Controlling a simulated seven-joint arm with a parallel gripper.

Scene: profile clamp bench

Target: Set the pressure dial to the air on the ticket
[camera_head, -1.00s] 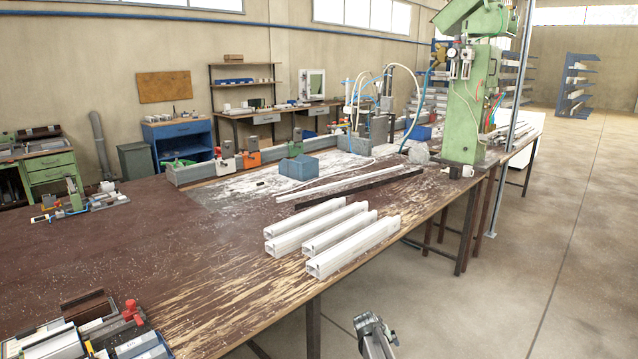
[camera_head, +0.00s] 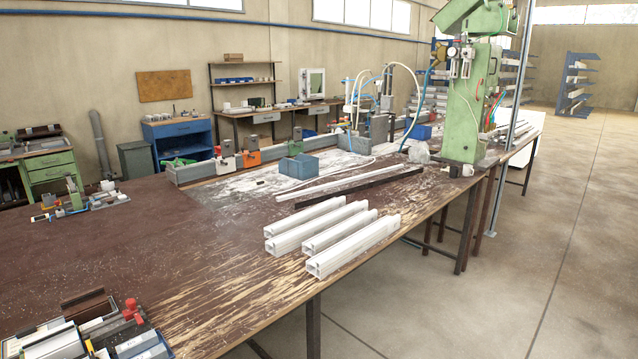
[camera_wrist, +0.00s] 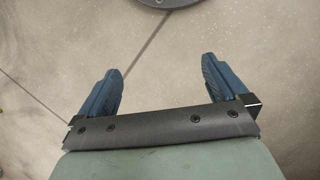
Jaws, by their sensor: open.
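My gripper (camera_wrist: 162,68) shows only in the wrist view. Its two blue fingers are open and apart, with nothing between them but bare floor beyond. In the head view, a tall green machine (camera_head: 462,115) stands at the far right end of the bench. A small round gauge-like fitting (camera_head: 452,53) sits on its upper left side among hoses; it may be the pressure dial, but its markings are too small to read. I cannot make out a ticket in either view. My gripper is away from the machine and touches nothing.
The long wooden bench (camera_head: 150,240) carries several white profiles (camera_head: 340,245) near its front edge, a dark strip (camera_head: 360,187) and a blue block (camera_head: 298,167). Trays of parts (camera_head: 95,335) sit at the near left. The floor (camera_head: 500,290) on the right is clear.

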